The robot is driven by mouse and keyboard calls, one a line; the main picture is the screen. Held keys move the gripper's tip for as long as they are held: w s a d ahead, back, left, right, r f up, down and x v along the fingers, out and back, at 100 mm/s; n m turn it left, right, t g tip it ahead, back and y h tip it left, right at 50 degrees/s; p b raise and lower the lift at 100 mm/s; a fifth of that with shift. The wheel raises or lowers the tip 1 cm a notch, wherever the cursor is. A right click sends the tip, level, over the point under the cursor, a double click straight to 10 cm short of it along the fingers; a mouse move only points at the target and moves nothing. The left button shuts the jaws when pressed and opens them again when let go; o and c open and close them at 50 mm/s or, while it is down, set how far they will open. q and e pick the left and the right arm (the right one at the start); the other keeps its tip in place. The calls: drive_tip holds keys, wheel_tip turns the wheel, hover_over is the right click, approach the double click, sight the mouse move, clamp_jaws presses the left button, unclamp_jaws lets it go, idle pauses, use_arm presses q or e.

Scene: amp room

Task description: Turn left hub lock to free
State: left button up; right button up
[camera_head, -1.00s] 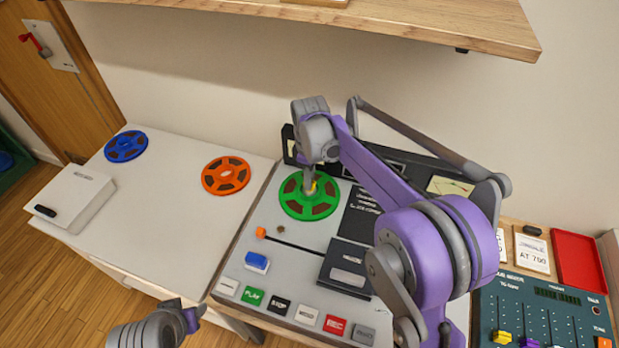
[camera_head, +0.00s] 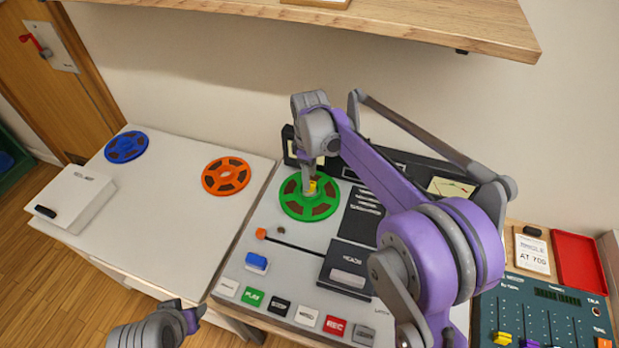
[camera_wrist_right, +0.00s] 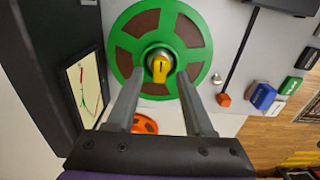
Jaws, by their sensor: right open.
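The left hub lock (camera_wrist_right: 160,66) is a yellow knob on a metal hub at the centre of the green reel (camera_head: 299,206). The reel lies flat on the left of the tape deck (camera_head: 228,263). My right gripper (camera_head: 310,190) points down over the hub, and its tips look close to the yellow knob. In the right wrist view the two fingers (camera_wrist_right: 157,90) are apart, one on each side of the knob, with a gap to it. Whether they reach its height is hard to tell. My left gripper (camera_head: 190,318) shows only in part at the bottom edge.
An orange reel (camera_head: 226,176) and a blue reel (camera_head: 126,146) lie on the white table to the left, near a white box (camera_head: 73,197). A wooden shelf (camera_head: 400,28) overhangs the back. Coloured keys line the deck's front, and a mixer (camera_head: 540,310) stands at right.

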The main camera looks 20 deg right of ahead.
wheel_tip(320, 180, up, 9)
idle(0.3)
idle(0.4)
drive_tip(key=s+f+m+t, duration=0.1)
drive_tip(key=s+f+m, duration=0.2)
drive_tip(key=s, duration=0.6)
drive_tip(key=s+d+f+m+t, duration=0.1)
drive_tip(key=s+m, duration=0.3)
drive_tip(key=s, duration=0.4)
drive_tip(key=s+d+f+m+t, duration=0.1)
drive_tip(key=s+f+m+t, duration=0.2)
drive_tip(key=s, duration=0.6)
drive_tip(key=shift+s+d+f+m+p, duration=0.2)
drive_tip(key=shift+f+m, duration=0.1)
drive_tip(key=shift+f, duration=0.15)
drive_tip(key=shift+s+d+f+m+p, duration=0.1)
drive_tip(key=shift+s+f+m+p, duration=0.1)
drive_tip(key=shift+f+m, duration=0.15)
drive_tip(key=shift+s+f, duration=0.2)
drive_tip(key=shift+f, duration=0.1)
